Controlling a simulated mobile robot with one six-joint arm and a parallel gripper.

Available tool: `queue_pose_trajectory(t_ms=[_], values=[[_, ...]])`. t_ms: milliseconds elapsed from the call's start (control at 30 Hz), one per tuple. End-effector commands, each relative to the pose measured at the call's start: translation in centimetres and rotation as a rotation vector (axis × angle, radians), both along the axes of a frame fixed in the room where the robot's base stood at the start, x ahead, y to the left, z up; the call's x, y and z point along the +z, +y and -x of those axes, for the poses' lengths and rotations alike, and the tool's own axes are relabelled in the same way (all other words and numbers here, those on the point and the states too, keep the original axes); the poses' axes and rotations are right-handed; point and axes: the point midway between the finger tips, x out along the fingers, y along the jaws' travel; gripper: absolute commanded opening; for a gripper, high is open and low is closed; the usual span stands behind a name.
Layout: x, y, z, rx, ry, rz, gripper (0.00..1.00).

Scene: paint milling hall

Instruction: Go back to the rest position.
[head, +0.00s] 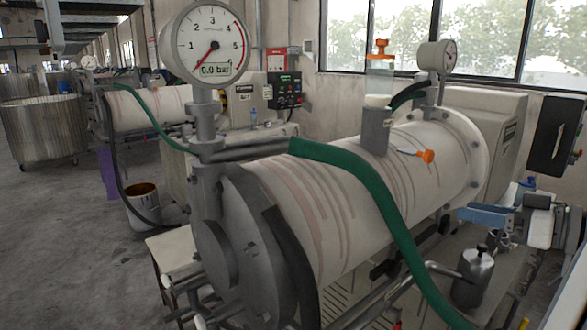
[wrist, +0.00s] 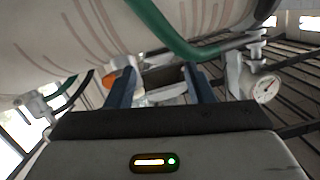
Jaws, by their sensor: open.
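My gripper (head: 488,202) is at the right of the head view, beside the white mill cylinder (head: 330,195). Its two blue fingers point left and stand apart, with a gap between them. In the wrist view the fingers (wrist: 162,85) frame a gap, and I see nothing held between them. The striped cylinder (wrist: 90,40) fills the upper part of that view. An orange thing (wrist: 113,76) shows behind the left finger, partly hidden. An orange knob (head: 427,156) sits on the cylinder's side, clear of the fingers.
A green hose (head: 385,205) runs across the cylinder. A large gauge (head: 207,45) reads 0.0 bar. A clear vessel (head: 379,78) with an orange top stands on the cylinder. A grey spouted can (head: 473,276) stands below my gripper. The floor at left (head: 50,240) is open.

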Motion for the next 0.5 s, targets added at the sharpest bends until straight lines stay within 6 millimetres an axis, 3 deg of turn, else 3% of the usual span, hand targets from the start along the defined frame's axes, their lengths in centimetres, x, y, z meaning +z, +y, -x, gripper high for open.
queue_pose_trajectory(t_ms=[267, 500], values=[[-4.4, 6.5, 0.0, 0.056, 0.358, -0.016, 0.48], [-10.9, 13.7, 3.1, 0.025, 0.822, 0.094, 0.48]])
